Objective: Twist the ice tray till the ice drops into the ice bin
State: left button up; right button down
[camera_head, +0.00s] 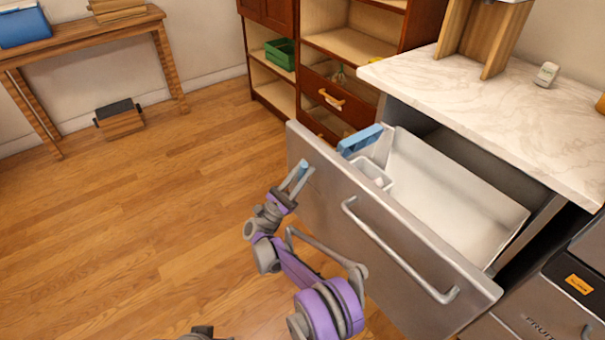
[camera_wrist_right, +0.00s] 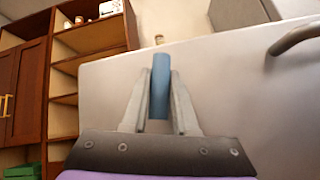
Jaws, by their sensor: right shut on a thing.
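A blue tray-like piece (camera_head: 360,140), which looks like the ice tray, sits tilted at the left end of the open drawer. The white ice bin (camera_head: 455,190) lies inside the drawer; the part of its floor that I see looks bare. My right gripper (camera_head: 300,178) is in front of the drawer's outer face near its left end. It is shut on an upright blue handle (camera_wrist_right: 160,88), whose tip also shows in the head view (camera_head: 304,167). I cannot tell how this handle joins the tray. My left gripper is not in view.
The steel drawer front (camera_head: 390,225) carries a long bar handle (camera_head: 400,250) to the right of my gripper. A marble counter (camera_head: 480,105) overhangs the drawer's back. A wooden shelf unit (camera_head: 325,45) stands behind.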

jog(key=shift+m+g+h+b, duration=0.55)
jog(key=shift+m+g+h, duration=0.1)
jog(key=shift+m+g, duration=1.2)
jog(key=shift+m+g+h+b, duration=0.6)
jog(key=shift+m+g, duration=1.05)
jog(key=shift+m, duration=0.4)
jog(key=shift+m+g, duration=0.7)
jog(key=c, duration=1)
grip_release()
jog(key=b+v, duration=0.4)
jog(key=v, duration=0.6)
jog(key=shift+s+a+f, duration=0.1)
jog(key=shift+a+f, duration=0.05)
jog(key=shift+f, duration=0.2)
